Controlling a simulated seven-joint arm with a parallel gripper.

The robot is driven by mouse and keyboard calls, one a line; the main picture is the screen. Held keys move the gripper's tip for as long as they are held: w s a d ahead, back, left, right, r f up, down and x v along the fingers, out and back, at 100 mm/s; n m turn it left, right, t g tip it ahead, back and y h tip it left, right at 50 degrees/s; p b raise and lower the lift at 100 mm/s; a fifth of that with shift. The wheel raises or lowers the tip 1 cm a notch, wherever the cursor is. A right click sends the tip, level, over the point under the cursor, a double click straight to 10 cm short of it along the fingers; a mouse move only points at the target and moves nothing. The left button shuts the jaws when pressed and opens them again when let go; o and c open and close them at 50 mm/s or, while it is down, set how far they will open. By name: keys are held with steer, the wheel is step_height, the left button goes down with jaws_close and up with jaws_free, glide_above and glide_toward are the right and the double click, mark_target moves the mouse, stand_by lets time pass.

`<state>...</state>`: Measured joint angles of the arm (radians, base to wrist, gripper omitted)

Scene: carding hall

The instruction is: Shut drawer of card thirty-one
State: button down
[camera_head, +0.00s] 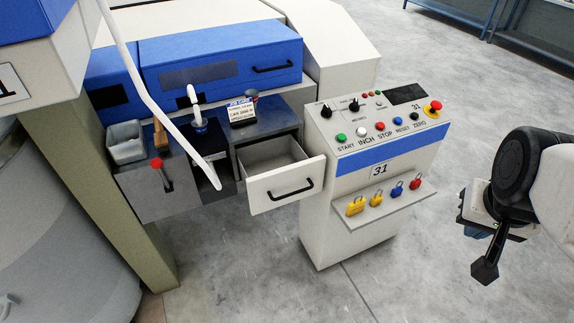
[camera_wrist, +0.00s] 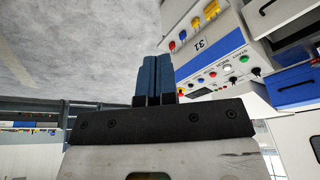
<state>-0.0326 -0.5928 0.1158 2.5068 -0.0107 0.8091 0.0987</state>
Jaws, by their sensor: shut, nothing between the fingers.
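The drawer (camera_head: 287,186) of card 31 has a white front with a black bar handle (camera_head: 290,189). It stands pulled out, left of the control console, and its grey inside looks empty. In the wrist view, which is turned over, a white front with a dark handle (camera_wrist: 280,13) shows at the top right edge. My gripper (camera_head: 474,231) is at the right of the head view, well away from the drawer and beyond the console. Its blue fingers (camera_wrist: 153,60) are together and empty in the wrist view. In the head view its fingertips are mostly hidden.
The console (camera_head: 341,220), marked 31, stands right beside the drawer, with buttons on top and coloured padlocks on a protruding shelf (camera_head: 380,209). A red-knobbed lever (camera_head: 159,170) and white pipe (camera_head: 160,110) are left of the drawer. Open floor (camera_head: 420,270) lies between console and gripper.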

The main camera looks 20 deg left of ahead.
mark_target(256, 201)
steer(key=w+a+f+m+t+y, duration=0.1)
steer(key=w+a+f+t, duration=0.1)
steer(key=w+a+f, duration=0.4)
steer(key=w+a+f+m+t, duration=0.15)
steer(key=w+a, duration=0.25)
steer(key=w, duration=0.4)
steer(key=w+a+f+m+t+y, duration=0.25)
steer(key=w+a+f, duration=0.35)
steer(key=a+f, duration=0.55)
steer(key=s+a+f+m+t+y, duration=0.15)
steer(key=a+f+y, duration=0.35)
steer(key=a+f, duration=0.6)
steer(key=s+a+f+m+t+y, duration=0.2)
steer(key=s+a+f+y, duration=0.2)
steer(key=s+a+f, duration=0.3)
steer(key=s+f, duration=0.1)
steer(key=s, duration=0.2)
steer(key=shift+a+f, duration=0.2)
steer(key=shift+f, duration=0.2)
steer(key=shift+x, duration=6.95)
steer(key=shift+s+a, duration=0.1)
